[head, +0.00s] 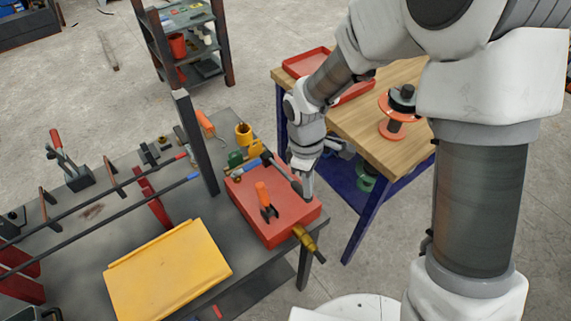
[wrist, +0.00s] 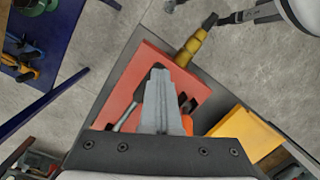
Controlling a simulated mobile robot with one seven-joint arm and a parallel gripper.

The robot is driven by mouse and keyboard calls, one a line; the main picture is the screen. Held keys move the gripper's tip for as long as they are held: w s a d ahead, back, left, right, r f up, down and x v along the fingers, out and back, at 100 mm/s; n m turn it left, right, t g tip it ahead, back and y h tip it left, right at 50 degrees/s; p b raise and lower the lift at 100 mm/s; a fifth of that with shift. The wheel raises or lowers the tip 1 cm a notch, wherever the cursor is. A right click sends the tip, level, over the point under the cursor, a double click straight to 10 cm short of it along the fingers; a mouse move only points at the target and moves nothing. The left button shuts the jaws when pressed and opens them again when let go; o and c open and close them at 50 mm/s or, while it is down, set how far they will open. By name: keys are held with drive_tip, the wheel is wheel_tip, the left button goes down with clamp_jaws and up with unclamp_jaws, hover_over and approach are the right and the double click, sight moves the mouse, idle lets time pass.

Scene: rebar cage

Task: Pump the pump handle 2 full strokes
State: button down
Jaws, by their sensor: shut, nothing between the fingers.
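A red pump box (head: 285,222) sits at the right end of the grey workbench. A dark pump handle (head: 280,171) slants over it, from the box's back edge down toward my gripper. My gripper (head: 306,193) is shut over the right side of the box, beside the handle's lower end. In the wrist view the shut fingers (wrist: 160,78) reach over the red box (wrist: 141,68). The handle's grey rod (wrist: 127,119) shows left of them, and its dark end is partly hidden behind them. I cannot tell whether the fingers touch the handle.
An orange-handled lever (head: 262,194) stands on the box, and a brass fitting (head: 305,238) sticks out in front. A yellow panel (head: 167,272) lies left of it. A dark post (head: 196,145) rises behind. A wooden-topped table (head: 370,122) stands to the right, beyond a gap.

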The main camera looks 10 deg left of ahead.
drive_tip(key=shift+f, duration=0.1)
drive_tip(key=shift+f, duration=0.2)
wheel_tip(320, 180, up, 8)
drive_tip(key=w+a+p, duration=0.2)
drive_tip(key=p, duration=0.4)
drive_tip(key=shift+a+r, duration=0.15)
drive_tip(key=shift+r, duration=0.1)
idle(0.6)
